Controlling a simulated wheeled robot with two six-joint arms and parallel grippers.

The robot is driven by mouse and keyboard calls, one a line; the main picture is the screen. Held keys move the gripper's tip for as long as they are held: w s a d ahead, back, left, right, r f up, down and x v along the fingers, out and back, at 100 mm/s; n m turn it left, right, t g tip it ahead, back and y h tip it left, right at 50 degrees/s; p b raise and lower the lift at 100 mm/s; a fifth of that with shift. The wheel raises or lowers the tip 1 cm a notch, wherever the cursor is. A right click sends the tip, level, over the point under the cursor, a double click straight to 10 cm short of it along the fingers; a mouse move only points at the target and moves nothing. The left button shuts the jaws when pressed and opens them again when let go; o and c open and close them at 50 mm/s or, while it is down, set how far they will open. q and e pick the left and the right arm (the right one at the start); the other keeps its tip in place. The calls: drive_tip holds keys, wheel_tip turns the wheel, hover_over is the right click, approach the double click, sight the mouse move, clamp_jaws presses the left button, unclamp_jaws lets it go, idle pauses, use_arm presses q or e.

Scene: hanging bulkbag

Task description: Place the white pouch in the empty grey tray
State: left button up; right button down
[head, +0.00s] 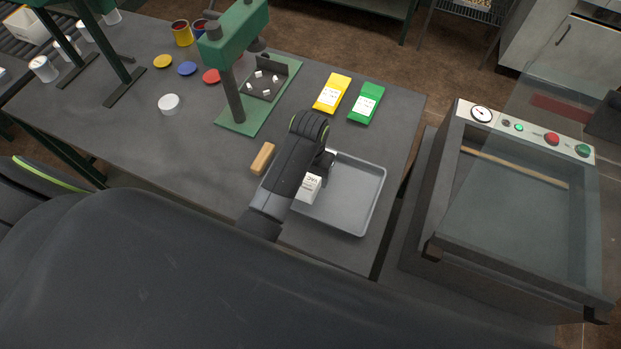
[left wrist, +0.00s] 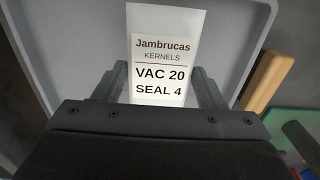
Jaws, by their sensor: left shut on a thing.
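The white pouch (head: 310,187) is at the left part of the grey tray (head: 362,200). Its label in the left wrist view (left wrist: 162,62) reads Jambrucas Kernels, VAC 20, SEAL 4. My left gripper (head: 318,172) is shut on the pouch, with one finger on each side of it in the left wrist view (left wrist: 163,85). The tray's visible floor is bare. My arm hides the tray's far left corner. I cannot tell whether the pouch touches the tray floor. My right gripper is not in view.
A wooden block (head: 263,159) lies left of my arm. A yellow pouch (head: 332,93) and a green pouch (head: 366,102) lie behind the tray. A green press (head: 240,60) stands at the back left. A glass-lidded machine (head: 510,215) stands right of the table.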

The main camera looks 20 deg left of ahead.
sight(310, 177)
use_arm(q)
drive_tip(key=shift+f+p, duration=0.3)
drive_tip(key=shift+f, duration=1.6)
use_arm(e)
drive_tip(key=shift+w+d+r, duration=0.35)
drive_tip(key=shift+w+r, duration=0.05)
use_arm(q)
drive_tip(key=o, duration=1.1)
drive_tip(key=shift+f, duration=0.1)
wheel_tip(310, 177, up, 9)
drive_tip(key=shift+r+b, duration=0.15)
drive_tip(key=shift+b, duration=0.9)
drive_tip(key=shift+r+p, duration=0.75)
drive_tip(key=shift+r, duration=0.8)
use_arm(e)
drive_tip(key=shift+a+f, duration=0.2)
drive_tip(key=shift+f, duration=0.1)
